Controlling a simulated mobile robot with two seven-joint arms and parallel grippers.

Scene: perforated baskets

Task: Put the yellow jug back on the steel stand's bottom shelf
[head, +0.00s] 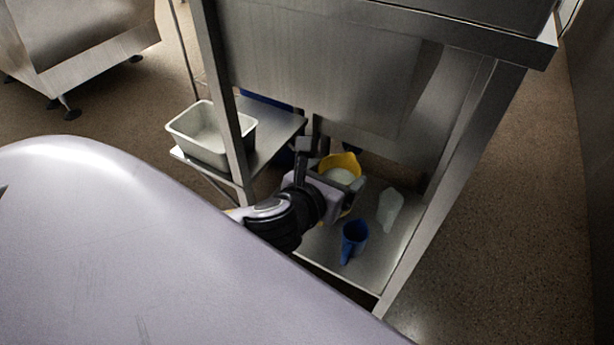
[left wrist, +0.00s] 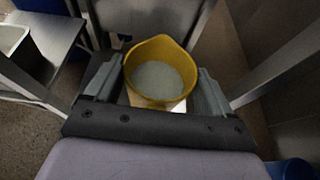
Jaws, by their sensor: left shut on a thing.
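The yellow jug (head: 341,163) is at my left gripper (head: 333,180), inside the lower part of the steel stand (head: 483,140). In the left wrist view the jug (left wrist: 160,70) sits between the two fingers of the left gripper (left wrist: 158,92), which is shut on it. I look into its open top and see a pale inside. The bottom shelf (head: 375,250) lies below and around it; whether the jug touches the shelf cannot be told. My arm hides part of the jug in the head view. My right gripper is not in view.
On the bottom shelf stand a blue jug (head: 354,238) and a translucent pale container (head: 389,209), close to the right of my gripper. A white bin (head: 209,137) sits on a side shelf to the left. Stand legs flank the opening.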

